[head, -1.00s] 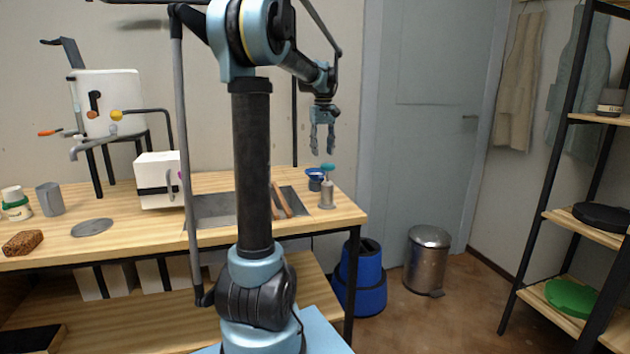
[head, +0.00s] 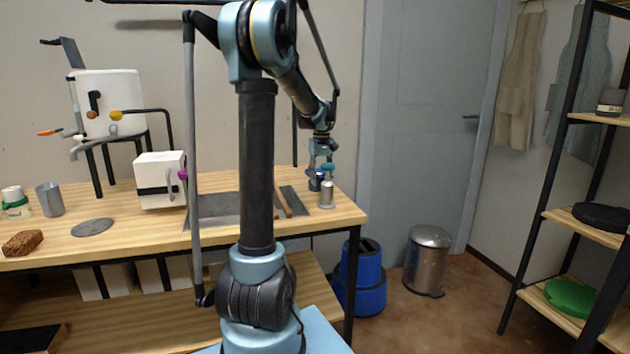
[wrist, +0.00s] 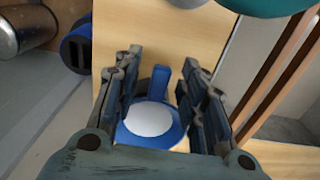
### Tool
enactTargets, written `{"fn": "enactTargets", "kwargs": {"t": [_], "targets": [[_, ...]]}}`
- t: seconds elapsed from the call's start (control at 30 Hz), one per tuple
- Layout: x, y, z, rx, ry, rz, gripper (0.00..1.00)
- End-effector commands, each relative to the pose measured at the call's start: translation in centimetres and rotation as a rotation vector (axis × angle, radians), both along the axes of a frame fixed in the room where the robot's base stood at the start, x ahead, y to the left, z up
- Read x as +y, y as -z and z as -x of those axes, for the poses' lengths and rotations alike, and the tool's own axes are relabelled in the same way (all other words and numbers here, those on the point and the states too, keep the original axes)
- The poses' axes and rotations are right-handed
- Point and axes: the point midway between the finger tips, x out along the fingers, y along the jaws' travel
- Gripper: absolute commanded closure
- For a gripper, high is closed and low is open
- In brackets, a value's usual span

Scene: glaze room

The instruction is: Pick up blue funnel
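The blue funnel (wrist: 172,133) shows in the wrist view between my fingers, with a pale round middle and a blue tab pointing up in the picture. My gripper (wrist: 154,82) is open, with one finger on each side of the funnel and a gap visible around the tab. In the head view my gripper (head: 321,168) is low over the right end of the worktable. There the funnel (head: 316,183) is mostly hidden behind the fingers and a bottle.
A grey bottle with a teal top (head: 327,193) stands right beside my gripper. Wooden-handled tools (head: 284,200) lie to the left by the sink (head: 215,208). A blue bin (head: 362,280) and a steel bin (head: 427,260) stand on the floor to the right.

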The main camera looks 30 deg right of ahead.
Motion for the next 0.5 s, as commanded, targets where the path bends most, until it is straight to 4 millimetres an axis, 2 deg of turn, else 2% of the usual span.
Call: {"fn": "enactTargets", "kwargs": {"t": [0.27,0.43,0.5], "targets": [[0.00,0.28,-0.02,0.000,0.000,0.000,0.62],[0.00,0.27,-0.02,0.000,0.000,0.000,0.98],[0.00,0.27,-0.01,0.000,0.000,0.000,1.00]]}}
